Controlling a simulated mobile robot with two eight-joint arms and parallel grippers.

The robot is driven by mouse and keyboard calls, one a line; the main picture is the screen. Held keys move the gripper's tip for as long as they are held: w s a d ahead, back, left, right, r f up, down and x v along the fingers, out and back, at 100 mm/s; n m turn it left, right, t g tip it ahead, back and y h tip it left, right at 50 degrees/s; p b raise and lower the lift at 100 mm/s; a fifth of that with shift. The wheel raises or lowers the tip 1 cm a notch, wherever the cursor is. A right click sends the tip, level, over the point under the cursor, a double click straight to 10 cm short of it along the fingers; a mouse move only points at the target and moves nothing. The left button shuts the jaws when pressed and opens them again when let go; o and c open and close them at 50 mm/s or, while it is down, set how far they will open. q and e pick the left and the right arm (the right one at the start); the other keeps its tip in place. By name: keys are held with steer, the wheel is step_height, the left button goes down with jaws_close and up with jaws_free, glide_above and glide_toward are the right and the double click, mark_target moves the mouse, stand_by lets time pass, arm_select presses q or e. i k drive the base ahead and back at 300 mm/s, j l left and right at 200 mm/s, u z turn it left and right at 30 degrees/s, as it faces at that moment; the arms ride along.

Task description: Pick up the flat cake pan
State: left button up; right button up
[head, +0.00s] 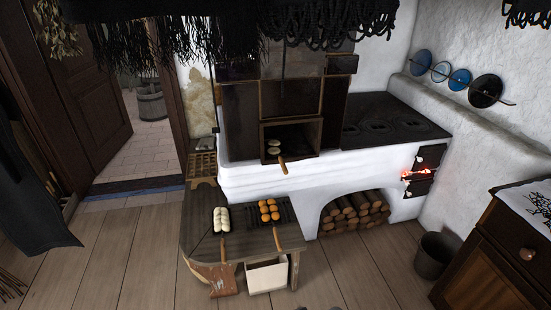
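I cannot tell for sure which thing is the flat cake pan. Several round, flat blue and dark discs lean on the right white wall; the largest, a dark disc (486,91), has a rod-like piece across it. Neither of my grippers shows in the head view.
The white stove has a dark cooktop (385,122), a glowing fire door (424,160) and a log niche (352,211). A bucket (435,255) and brown cabinet (500,258) stand at the right. Dark fringes hang across the top. The floor at left is mostly clear.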

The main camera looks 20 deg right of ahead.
mark_target(274, 147)
steer(key=i+l, duration=0.45)
steer(key=l, duration=0.15)
steer(key=i+l, duration=0.45)
steer(key=l, duration=0.2)
steer(key=i+l, duration=0.45)
steer(key=l, duration=0.15)
steer(key=l+z, duration=0.05)
